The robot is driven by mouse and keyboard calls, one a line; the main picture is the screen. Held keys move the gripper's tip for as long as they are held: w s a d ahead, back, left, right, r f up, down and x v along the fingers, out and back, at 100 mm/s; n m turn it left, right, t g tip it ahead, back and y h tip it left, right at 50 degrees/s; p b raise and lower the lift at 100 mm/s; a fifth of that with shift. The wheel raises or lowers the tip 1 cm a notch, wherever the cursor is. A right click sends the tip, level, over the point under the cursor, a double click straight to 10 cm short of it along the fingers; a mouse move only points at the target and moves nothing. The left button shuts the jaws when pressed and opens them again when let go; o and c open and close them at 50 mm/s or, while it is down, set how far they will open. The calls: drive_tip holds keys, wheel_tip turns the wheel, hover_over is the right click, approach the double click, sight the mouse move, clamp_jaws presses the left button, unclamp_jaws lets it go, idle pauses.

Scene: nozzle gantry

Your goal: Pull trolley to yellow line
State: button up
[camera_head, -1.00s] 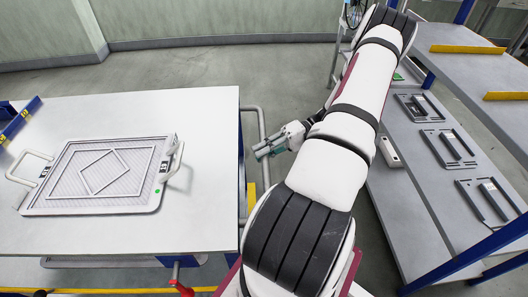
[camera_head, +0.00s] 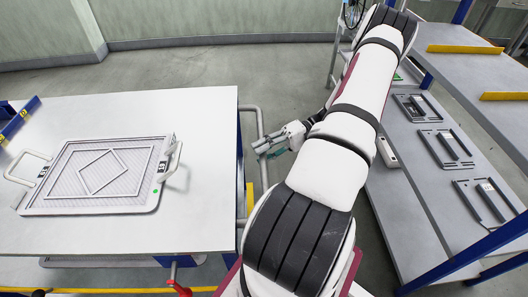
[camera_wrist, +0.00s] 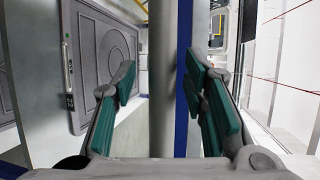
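The trolley has a white top (camera_head: 200,215), blue posts and a grey tubular handle (camera_head: 261,125) along its right side. My gripper (camera_head: 262,146) is at this handle in the head view. In the wrist view, my gripper (camera_wrist: 160,90) has its green-padded fingers apart, with the grey handle bar (camera_wrist: 161,60) upright between them. A gap shows between the left finger and the bar; whether the right finger touches is unclear. A yellow strip (camera_head: 250,195) shows beside the trolley, and another yellow strip (camera_head: 110,290) runs below its front edge; I cannot tell which is the floor line.
A grey tray (camera_head: 60,204) with two handles lies on the trolley top. At right, a grey workbench (camera_head: 395,200) holds several dark fixtures, under a shelf (camera_head: 460,62) with yellow edges. A red knob (camera_head: 180,288) shows at the trolley's front. Open floor (camera_head: 220,65) lies behind.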

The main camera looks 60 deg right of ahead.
drive_tip(key=v, duration=1.2)
idle(0.4)
